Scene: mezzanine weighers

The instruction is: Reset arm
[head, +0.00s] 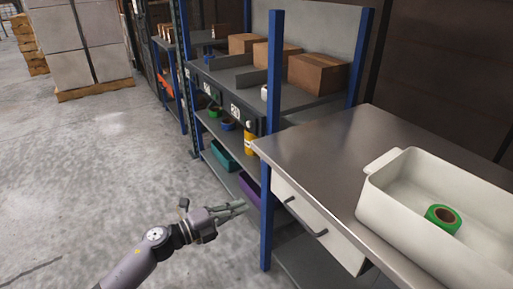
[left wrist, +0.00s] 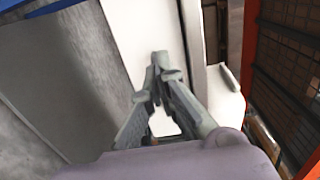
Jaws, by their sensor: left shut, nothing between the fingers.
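My left gripper (head: 232,209) is in the lower middle of the head view, at the end of my arm coming from the lower left. It is shut and empty, held over the floor just left of the blue post of the metal workbench (head: 335,138). In the left wrist view the fingers (left wrist: 158,65) come together at their tips, with a white surface behind them. My right gripper is in neither view.
A white bin (head: 395,218) with a green roll of tape (head: 443,218) stands on the workbench. White drawers (head: 315,222) sit under its top. Shelves behind hold cardboard boxes (head: 317,73), a teal bin (head: 222,155) and a purple bin (head: 249,187). Open concrete floor (head: 95,165) lies left.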

